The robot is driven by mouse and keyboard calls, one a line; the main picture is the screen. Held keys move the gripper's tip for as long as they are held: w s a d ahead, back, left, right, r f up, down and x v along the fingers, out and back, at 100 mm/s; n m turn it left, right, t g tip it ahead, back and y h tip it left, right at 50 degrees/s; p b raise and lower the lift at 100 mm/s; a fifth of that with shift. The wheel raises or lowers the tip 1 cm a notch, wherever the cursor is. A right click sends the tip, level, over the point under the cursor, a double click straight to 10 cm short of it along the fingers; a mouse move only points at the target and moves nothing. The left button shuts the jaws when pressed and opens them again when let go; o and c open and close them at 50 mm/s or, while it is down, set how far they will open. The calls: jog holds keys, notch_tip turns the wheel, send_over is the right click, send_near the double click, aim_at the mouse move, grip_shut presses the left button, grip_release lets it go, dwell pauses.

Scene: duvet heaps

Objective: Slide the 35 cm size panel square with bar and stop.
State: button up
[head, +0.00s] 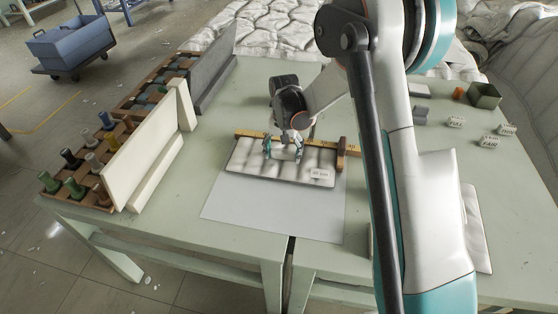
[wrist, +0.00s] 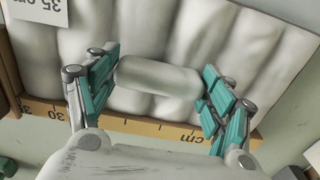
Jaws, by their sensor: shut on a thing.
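The 35 cm size panel (head: 265,165) is a pale padded quilted board lying at the back of a light grey sheet (head: 275,213) on the green table. Its "35 cm" label (head: 320,174) shows at its front right, and also in the wrist view (wrist: 42,8). My gripper (head: 284,152) is over the panel and shut on a pale rounded bar (wrist: 158,77), with one finger at each end of it. A yellow ruler bar (head: 250,134) runs along the panel's back edge. A brown wooden stop (head: 341,153) stands at the ruler's right end, beside the panel.
A rack of coloured spools (head: 85,165) and a cream upright board (head: 145,150) stand at left, with a grey board (head: 210,80) behind. My arm hides part of the right table.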

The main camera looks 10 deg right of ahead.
jog(key=shift+w+d, duration=0.1)
jog(key=shift+d, duration=0.25)
jog(key=o, duration=1.3)
jog(key=shift+d, duration=0.15)
jog(key=shift+a, duration=0.2)
jog(key=shift+r, duration=0.1)
